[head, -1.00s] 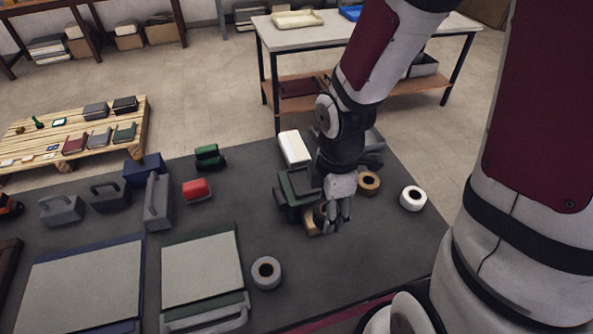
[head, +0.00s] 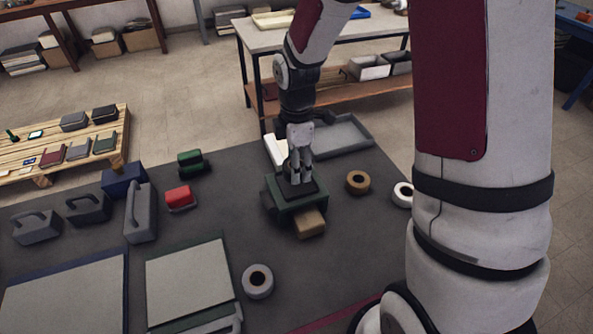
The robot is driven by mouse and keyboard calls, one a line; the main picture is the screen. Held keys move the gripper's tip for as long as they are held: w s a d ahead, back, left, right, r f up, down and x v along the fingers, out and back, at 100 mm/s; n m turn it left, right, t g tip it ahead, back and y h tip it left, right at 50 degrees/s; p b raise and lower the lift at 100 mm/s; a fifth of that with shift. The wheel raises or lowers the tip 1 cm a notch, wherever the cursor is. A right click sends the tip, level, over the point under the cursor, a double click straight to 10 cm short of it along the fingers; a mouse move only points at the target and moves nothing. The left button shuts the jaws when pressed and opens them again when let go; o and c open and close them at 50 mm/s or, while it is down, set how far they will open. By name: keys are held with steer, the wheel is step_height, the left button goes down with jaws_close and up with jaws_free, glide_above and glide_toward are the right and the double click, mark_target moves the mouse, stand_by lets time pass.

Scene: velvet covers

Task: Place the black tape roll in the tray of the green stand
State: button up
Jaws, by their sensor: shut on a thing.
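The green stand (head: 283,203) sits on the dark table mat near the middle of the head view, with a dark tray in its top. My gripper (head: 300,181) points down over this tray, its fingers close together and shut on the black tape roll (head: 287,165). Only a small dark edge of the roll shows at the left of the fingers; the rest is hidden by the gripper. I cannot tell whether the roll touches the tray.
A tan block (head: 310,224) lies against the stand's front. A brown tape roll (head: 358,182) and a white roll (head: 403,194) lie to the right, a grey roll (head: 258,281) in front. A grey tray (head: 345,135) and white box (head: 276,150) are behind.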

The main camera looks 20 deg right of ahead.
steer(key=shift+f, duration=1.6)
steer(key=shift+f, duration=0.1)
steer(key=o, duration=1.2)
